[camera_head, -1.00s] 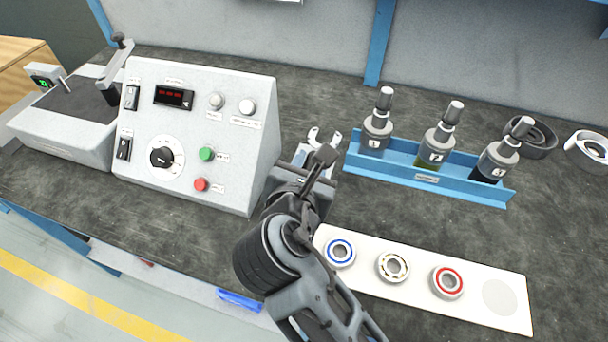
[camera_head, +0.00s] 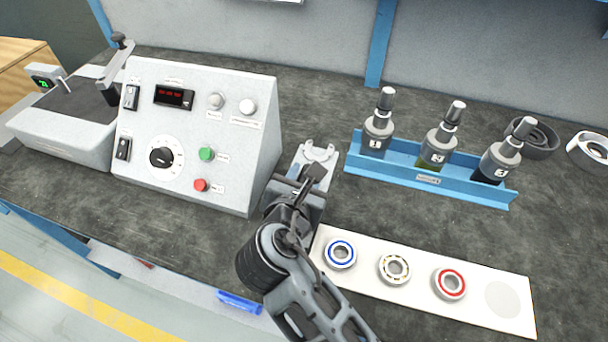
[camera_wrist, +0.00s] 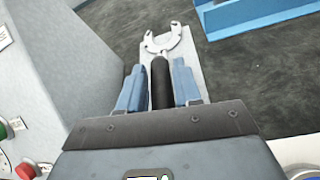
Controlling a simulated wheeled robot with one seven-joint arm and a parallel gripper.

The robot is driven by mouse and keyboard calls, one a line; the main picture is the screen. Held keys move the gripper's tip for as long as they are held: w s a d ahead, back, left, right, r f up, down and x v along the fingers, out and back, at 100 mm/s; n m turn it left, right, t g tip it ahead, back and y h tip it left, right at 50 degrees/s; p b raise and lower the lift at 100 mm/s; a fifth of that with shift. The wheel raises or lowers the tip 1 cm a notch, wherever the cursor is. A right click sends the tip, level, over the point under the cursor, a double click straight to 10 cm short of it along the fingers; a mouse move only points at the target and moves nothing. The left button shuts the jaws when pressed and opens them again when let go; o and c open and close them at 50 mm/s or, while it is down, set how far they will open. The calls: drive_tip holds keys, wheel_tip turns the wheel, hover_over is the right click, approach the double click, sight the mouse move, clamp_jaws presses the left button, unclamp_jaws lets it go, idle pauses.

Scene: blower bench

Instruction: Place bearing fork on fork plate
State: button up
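The bearing fork has a pale, two-pronged head (camera_head: 319,152) and a black handle (camera_wrist: 161,84). In the wrist view, the handle lies between the two blue fingers of my gripper (camera_wrist: 160,80), which are close along both sides. The fork head (camera_wrist: 162,42) points away from me, over the grey fork plate (camera_wrist: 188,62). The plate is a narrow strip beside the control box, and my arm partly hides it in the head view. The head looks roughly flat over the far end of the plate; I cannot tell if it touches.
The sloped control box (camera_head: 200,130) stands close on the left. A blue rack (camera_head: 425,178) with three bottles is on the right. A white board (camera_head: 420,300) with three bearings lies at front right. Two rings (camera_head: 590,150) lie at far right.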

drive_tip(key=o, duration=0.3)
drive_tip(key=shift+o, duration=0.2)
drive_tip(key=v, duration=1.2)
drive_tip(key=shift+r, duration=0.15)
